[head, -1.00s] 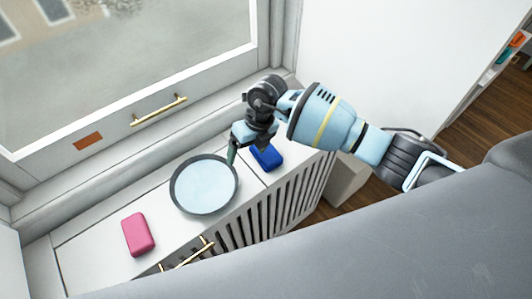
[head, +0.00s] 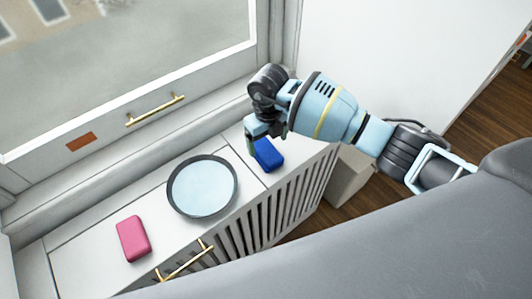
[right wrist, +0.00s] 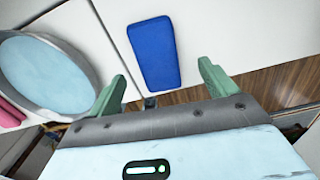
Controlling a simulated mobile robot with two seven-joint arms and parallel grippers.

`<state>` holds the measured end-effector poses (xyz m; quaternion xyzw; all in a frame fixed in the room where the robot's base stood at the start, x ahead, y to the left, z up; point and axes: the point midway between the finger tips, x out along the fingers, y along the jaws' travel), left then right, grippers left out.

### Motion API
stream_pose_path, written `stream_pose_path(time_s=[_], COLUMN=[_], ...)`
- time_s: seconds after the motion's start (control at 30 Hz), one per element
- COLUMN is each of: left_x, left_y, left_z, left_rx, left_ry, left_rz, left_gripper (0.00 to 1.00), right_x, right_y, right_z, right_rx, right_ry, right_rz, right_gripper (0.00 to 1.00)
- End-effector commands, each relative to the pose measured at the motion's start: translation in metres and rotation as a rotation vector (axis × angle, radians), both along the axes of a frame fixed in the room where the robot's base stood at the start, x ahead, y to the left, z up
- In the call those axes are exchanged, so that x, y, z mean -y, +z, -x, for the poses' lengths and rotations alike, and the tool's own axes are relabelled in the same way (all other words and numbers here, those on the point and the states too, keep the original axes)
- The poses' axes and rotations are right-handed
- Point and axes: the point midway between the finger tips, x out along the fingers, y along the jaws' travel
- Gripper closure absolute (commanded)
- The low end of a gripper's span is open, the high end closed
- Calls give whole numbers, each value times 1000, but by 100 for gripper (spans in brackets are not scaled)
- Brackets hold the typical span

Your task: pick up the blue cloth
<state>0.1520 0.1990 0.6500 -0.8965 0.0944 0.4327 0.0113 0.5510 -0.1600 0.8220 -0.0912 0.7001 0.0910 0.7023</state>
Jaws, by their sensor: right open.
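The blue cloth (head: 267,154) is a small folded block lying on the white cabinet top, right of the round pan. It also shows in the right wrist view (right wrist: 154,54), ahead of the fingers and between their lines. My right gripper (right wrist: 160,84) is open and empty, its green fingers on either side below the near end of the cloth. In the head view my right gripper (head: 256,140) hangs just beside and above the cloth's far left end, hiding part of it. I cannot tell the exact height gap. My left gripper is not in view.
A round grey-rimmed pan (head: 202,187) with a pale blue inside sits left of the cloth. A pink block (head: 133,239) lies farther left. The window frame with a gold handle (head: 156,109) rises behind. The cabinet's slatted front (head: 275,208) drops to a wooden floor.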

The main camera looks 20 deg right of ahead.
Motion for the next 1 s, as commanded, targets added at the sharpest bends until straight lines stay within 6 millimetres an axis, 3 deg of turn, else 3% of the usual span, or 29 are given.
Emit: stream_pose_path(time_s=[0.03,0.3,0.6,0.9,1.0], left_x=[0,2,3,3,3], left_y=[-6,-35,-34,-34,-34], left_z=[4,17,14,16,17], left_rx=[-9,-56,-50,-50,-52], left_ry=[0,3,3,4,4], left_rz=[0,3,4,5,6], left_gripper=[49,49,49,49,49], right_x=[-1,-4,-4,-4,-4], right_y=[-12,-49,-47,-48,-48], right_z=[2,2,0,0,0], right_rx=[-9,-10,-2,-3,-3], right_ry=[1,0,0,0,0], right_rz=[-1,1,0,0,0], right_gripper=[15,15,15,55,63])
